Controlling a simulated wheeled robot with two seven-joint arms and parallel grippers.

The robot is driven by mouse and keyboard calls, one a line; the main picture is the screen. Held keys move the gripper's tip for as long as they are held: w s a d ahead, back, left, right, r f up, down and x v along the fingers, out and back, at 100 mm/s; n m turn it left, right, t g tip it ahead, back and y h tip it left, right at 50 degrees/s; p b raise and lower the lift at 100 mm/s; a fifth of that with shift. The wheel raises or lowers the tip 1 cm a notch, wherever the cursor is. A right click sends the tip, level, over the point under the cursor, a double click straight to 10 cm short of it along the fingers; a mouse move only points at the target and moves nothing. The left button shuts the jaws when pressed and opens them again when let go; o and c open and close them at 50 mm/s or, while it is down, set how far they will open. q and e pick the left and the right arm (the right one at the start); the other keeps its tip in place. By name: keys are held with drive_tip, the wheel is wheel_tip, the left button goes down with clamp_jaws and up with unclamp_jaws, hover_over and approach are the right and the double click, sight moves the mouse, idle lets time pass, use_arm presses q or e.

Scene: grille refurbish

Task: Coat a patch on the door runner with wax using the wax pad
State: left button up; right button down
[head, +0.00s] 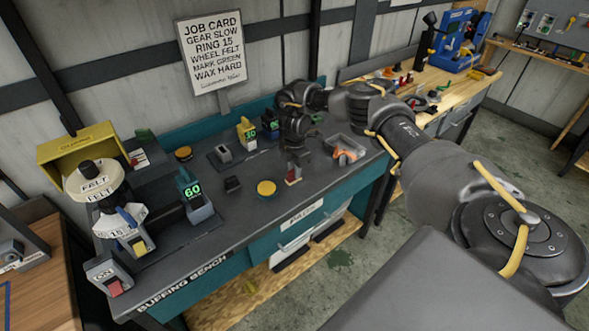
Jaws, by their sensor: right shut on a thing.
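My right gripper (295,164) points down over the middle of the buffing bench. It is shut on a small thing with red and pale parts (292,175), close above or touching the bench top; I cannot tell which. This may be the wax pad, but it is too small to be sure. A round yellow-topped disc (266,188) sits on the bench just left of the gripper. I cannot make out the door runner for certain; a labelled front panel (305,214) shows below the bench edge. My left gripper is not in view.
The buffing bench (235,222) carries a wheel machine (98,187) marked FELT, a unit showing 60 (195,197), and a grey tray (344,146) with an orange thing. A job card (210,53) hangs behind. A wooden bench with a blue machine (457,42) stands back right.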

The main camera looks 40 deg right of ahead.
drive_tip(key=shift+f, duration=0.1)
drive_tip(key=c, duration=1.2)
unclamp_jaws()
drive_tip(key=shift+c, duration=0.2)
drive_tip(key=shift+r, duration=0.4)
wheel_tip(320, 180, up, 4)
drive_tip(key=shift+r+b, duration=0.25)
drive_tip(key=shift+b, duration=0.55)
wheel_tip(320, 180, up, 6)
drive_tip(key=shift+f+p, duration=0.2)
drive_tip(key=shift+p, duration=0.25)
